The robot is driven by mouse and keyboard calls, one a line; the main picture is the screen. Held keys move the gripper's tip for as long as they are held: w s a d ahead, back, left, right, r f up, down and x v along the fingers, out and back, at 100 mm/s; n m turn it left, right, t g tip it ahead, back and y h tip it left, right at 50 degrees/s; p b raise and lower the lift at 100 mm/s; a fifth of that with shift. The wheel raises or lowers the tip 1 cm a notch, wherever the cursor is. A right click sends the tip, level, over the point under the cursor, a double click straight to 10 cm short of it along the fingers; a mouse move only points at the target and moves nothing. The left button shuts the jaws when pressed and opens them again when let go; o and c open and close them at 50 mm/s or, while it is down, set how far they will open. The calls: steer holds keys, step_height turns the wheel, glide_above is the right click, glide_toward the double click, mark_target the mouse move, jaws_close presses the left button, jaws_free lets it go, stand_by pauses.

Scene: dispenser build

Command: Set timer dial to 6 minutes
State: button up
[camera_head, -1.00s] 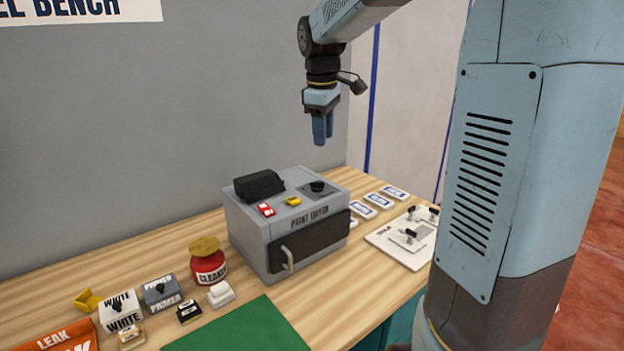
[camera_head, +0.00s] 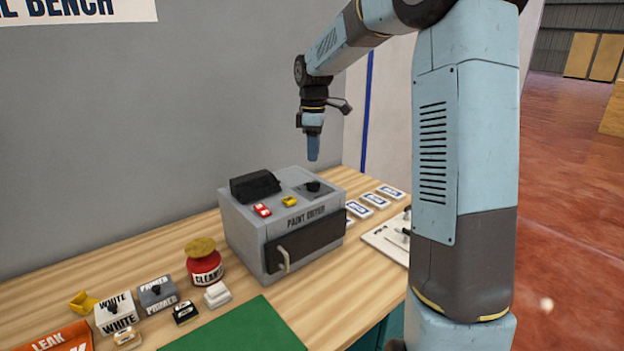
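A red switch (camera_head: 262,210), a yellow switch (camera_head: 289,201) and a black block (camera_head: 255,186) are also on the mixer top. A red cleaner pot (camera_head: 206,268) stands left of it. Several labelled cards and a white board (camera_head: 378,238) lie to the right, the board partly behind my arm.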

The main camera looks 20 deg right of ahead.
mark_target(313, 186)
step_height(313, 186, down, 9)
stand_by(0.4)
steer(key=shift+c, duration=0.3)
